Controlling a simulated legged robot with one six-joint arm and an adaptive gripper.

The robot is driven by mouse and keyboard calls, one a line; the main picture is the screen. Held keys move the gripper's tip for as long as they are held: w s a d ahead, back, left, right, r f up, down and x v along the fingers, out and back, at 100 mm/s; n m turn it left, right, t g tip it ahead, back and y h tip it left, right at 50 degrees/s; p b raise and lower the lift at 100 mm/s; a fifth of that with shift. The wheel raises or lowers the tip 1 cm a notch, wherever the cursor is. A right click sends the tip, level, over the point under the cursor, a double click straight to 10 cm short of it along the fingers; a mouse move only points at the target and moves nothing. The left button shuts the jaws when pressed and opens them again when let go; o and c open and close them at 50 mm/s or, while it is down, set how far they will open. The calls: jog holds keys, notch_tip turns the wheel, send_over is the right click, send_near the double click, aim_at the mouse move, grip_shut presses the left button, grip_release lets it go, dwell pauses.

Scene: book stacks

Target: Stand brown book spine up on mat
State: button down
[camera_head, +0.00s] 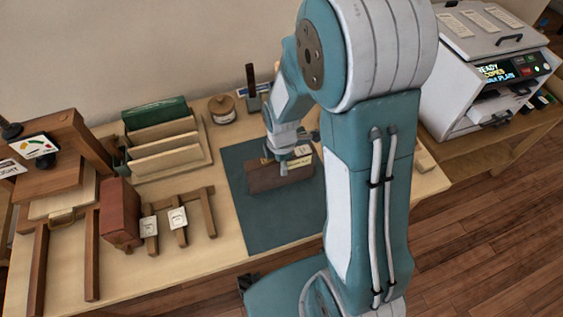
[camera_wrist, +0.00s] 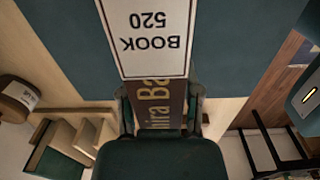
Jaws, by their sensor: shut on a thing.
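The brown book (camera_head: 262,180) is at the mat in the head view, its long side across the picture and a pale label near its right end. In the wrist view the book's brown spine (camera_wrist: 150,120) faces my camera, with yellow letters and a white label (camera_wrist: 150,40) reading BOOK 520. My gripper (camera_head: 284,168) is over the book from above, its two fingers on either side of the spine in the wrist view (camera_wrist: 160,98), shut on it. The dark teal mat (camera_head: 265,225) lies flat under the book. Whether the book's lower edge touches the mat I cannot tell.
A wooden rack (camera_head: 165,150) with a green book (camera_head: 155,112) stands back left. A red block-like book (camera_head: 120,212) stands beside a low wooden frame (camera_head: 180,225) with white tags. A lidded jar (camera_head: 222,108) stands behind. A printer (camera_head: 485,70) is at right. The mat's front is clear.

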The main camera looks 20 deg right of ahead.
jog(key=shift+c, duration=1.4)
grip_release()
jog(key=shift+a, duration=0.45)
jog(key=shift+d, duration=0.35)
jog(key=shift+r, duration=0.1)
notch_tip(320, 180, up, 11)
jog(key=shift+a+r, duration=0.1)
jog(key=shift+r, duration=0.05)
jog(key=shift+s+r, duration=0.2)
jog(key=shift+r, duration=0.35)
jog(key=s+r+m+t, duration=0.5)
jog(key=s+r+m, duration=0.8)
jog(key=m, duration=0.5)
jog(key=shift+s, duration=0.4)
